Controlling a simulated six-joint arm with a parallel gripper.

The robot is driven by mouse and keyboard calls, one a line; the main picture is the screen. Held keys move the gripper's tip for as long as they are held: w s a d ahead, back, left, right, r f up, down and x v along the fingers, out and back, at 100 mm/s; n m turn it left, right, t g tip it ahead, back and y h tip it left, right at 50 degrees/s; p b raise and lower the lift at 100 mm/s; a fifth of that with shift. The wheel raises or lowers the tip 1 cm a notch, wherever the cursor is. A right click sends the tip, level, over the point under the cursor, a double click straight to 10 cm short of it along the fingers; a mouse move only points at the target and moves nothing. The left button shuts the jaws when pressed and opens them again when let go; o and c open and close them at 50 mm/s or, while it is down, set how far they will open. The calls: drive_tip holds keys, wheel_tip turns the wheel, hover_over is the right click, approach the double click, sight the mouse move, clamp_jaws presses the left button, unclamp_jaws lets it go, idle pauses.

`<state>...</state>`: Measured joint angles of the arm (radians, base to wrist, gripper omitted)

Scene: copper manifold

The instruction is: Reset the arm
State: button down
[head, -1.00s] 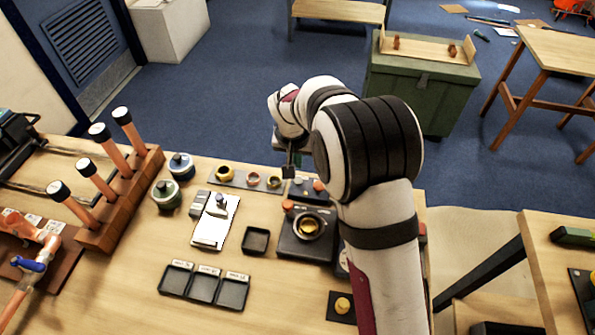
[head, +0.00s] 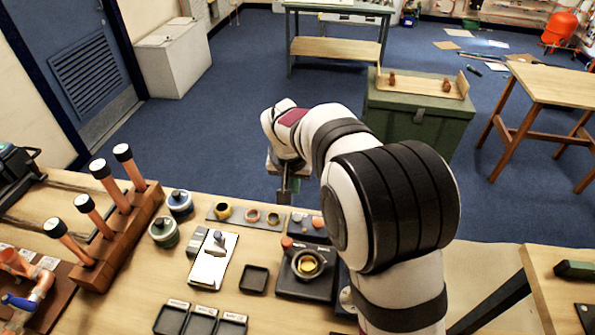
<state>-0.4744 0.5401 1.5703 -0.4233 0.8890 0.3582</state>
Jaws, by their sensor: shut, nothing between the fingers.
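My gripper (head: 284,197) is shut and empty. It points down near the back edge of the wooden workbench (head: 215,267), in the picture just above the right end of a grey strip (head: 235,214) with several copper and brass rings. It appears raised clear of the bench, though its exact height is hard to tell. My white arm, with dark bands, reaches in from the lower right and hides part of the bench's right side.
A black fixture with a brass ring (head: 307,265) stands near my arm. A wooden rack (head: 128,238) holds upright black-capped copper tubes.

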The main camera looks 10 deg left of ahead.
drive_tip(key=s+d+r+m+g, duration=0.1)
drive_tip(key=s+d+r, duration=0.2)
drive_tip(key=s+d, duration=0.2)
drive_tip(key=s+d+r+m, duration=0.1)
drive_tip(key=s+d+r, duration=0.2)
drive_tip(key=s+d, duration=0.15)
drive_tip(key=s+d+m+g+y, duration=0.1)
drive_tip(key=s+d, duration=0.2)
drive_tip(key=s, duration=0.8)
drive_tip(key=s+d+f+m+g, duration=0.1)
drive_tip(key=s+d, duration=0.3)
drive_tip(key=s, duration=0.8)
drive_tip(key=shift+m+g+y, duration=0.4)
drive_tip(key=shift+m, duration=0.4)
drive_tip(key=shift+d, duration=0.1)
